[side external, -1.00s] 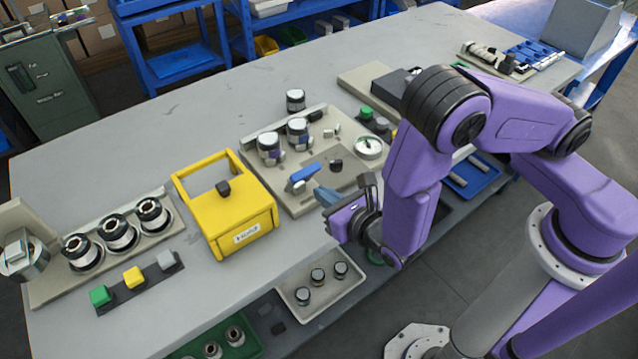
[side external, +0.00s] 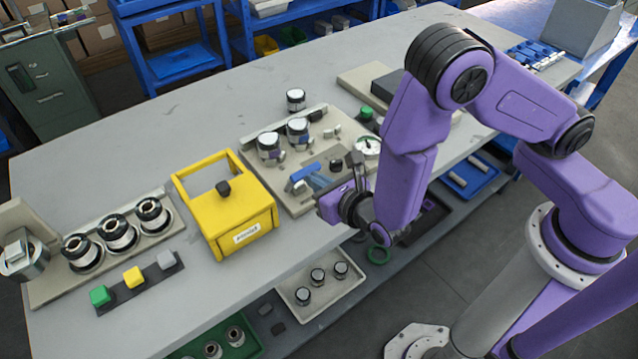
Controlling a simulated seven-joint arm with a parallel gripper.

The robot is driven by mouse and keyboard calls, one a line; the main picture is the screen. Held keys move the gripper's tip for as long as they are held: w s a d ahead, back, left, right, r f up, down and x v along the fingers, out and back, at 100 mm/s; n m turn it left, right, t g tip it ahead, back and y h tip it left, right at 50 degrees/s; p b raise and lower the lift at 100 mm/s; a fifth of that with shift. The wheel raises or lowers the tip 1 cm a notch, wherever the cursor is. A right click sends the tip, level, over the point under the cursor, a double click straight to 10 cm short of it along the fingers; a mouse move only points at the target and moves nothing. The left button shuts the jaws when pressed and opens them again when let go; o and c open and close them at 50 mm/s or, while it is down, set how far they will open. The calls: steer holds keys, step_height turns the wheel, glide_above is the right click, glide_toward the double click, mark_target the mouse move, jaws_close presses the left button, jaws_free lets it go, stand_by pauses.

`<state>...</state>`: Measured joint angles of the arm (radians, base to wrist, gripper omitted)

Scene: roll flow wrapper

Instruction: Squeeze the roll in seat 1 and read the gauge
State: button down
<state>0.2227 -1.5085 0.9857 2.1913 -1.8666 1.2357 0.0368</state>
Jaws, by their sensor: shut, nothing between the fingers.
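Two dark-and-silver rolls, one on the left (side external: 269,146) and one on the right (side external: 298,130), stand upright on the beige fixture plate (side external: 296,207). I cannot read which seat is number 1. A round white dial gauge (side external: 368,147) sits at the plate's right side; its reading is too small to make out. A blue lever (side external: 303,172) lies on the plate in front of the rolls.
A yellow frame box (side external: 226,212) stands left of the plate. Further left are several rolls on a rack (side external: 55,290) and coloured buttons (side external: 133,277). A single roll (side external: 296,100) stands behind the plate. A tray of small rolls (side external: 300,283) sits below the front edge. The back left tabletop is clear.

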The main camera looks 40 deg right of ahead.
steer(key=shift+w+r, duration=0.15)
steer(key=w+r+g, duration=0.1)
steer(key=g, duration=0.1)
steer(key=w+r+g, duration=0.1)
steer(key=w, duration=0.1)
steer(key=w+g, duration=0.1)
steer(key=g, duration=0.1)
steer(key=shift+w+r+g, duration=0.3)
steer(key=shift+r, duration=0.1)
steer(key=shift+w+r, duration=0.1)
steer(key=shift+w, duration=1.95)
steer(key=s+r, duration=0.1)
steer(key=s, duration=0.1)
steer(key=s+r, duration=0.1)
steer(key=s, duration=0.1)
steer(key=shift+a+r, duration=0.1)
steer(key=s+r, duration=0.3)
steer(key=r, duration=0.5)
steer(key=shift+s+r, duration=0.3)
